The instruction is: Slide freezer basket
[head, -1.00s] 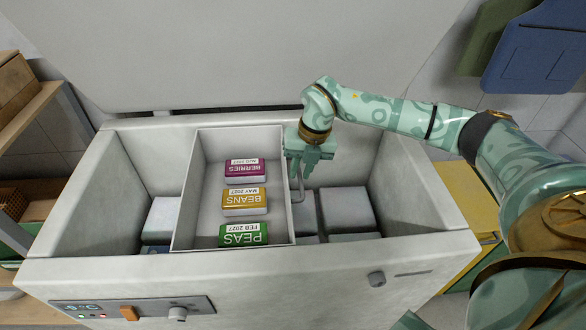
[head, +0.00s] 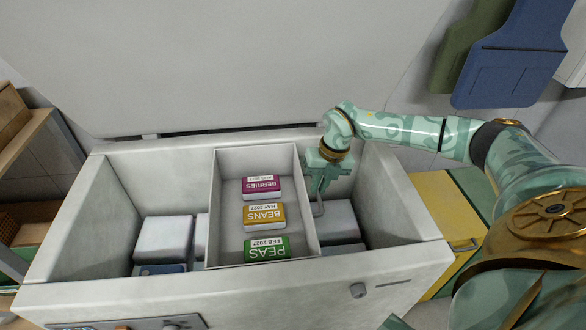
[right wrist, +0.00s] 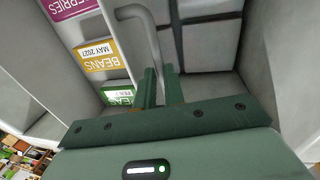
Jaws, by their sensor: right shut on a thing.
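The pale grey freezer basket (head: 228,190) sits in the upper part of the open chest freezer (head: 97,222), right of its middle. It holds a purple BERRIES pack (head: 261,188), a yellow BEANS pack (head: 264,216) and a green PEAS pack (head: 267,249) in a row. My right gripper (head: 318,190) is inside the freezer at the basket's right side, shut on the grey bar handle (head: 319,209). In the right wrist view, the handle (right wrist: 148,32) runs down between the fingers (right wrist: 160,88). My left gripper is out of view.
White blocks (head: 163,239) lie low in the freezer left of the basket, and grey blocks (head: 339,220) lie on the right. The freezer's right wall (head: 395,205) stands beyond my gripper. The raised lid (head: 240,65) is behind. A wooden shelf (head: 25,125) stands at left.

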